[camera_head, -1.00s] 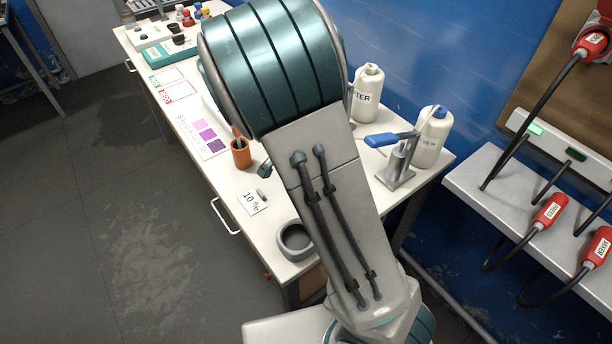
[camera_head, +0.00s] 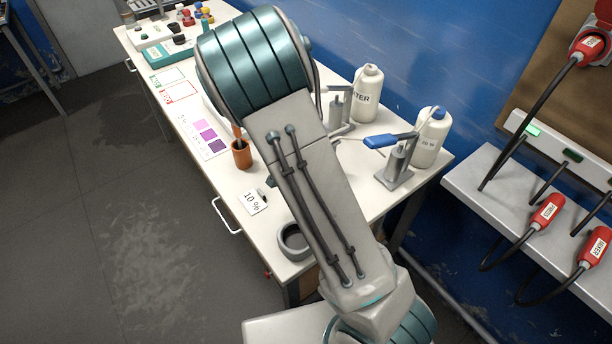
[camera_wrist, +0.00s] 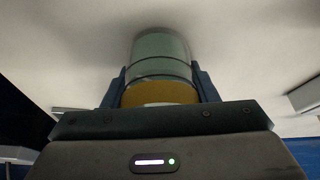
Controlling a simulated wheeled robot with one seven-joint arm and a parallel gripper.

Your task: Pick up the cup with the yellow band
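The cup with the yellow band (camera_wrist: 160,93) shows in the wrist view, between the two fingers of my gripper (camera_wrist: 160,86). It has a pale green, glassy body and a yellow-orange band on the part nearest my palm. The fingers lie against both sides of the cup, with no clear gap, so my gripper looks shut on it. A pale surface lies behind the cup; I cannot tell whether the cup touches it. In the head view, my arm hides my gripper and the cup.
The white bench (camera_head: 200,175) carries an orange pot (camera_head: 241,155), a grey round dish (camera_head: 293,241), a blue-handled stand (camera_head: 396,165) and white bottles (camera_head: 367,93) along the blue wall. A grey shelf (camera_head: 500,205) with red plugs (camera_head: 547,209) is at the right. The floor at left is clear.

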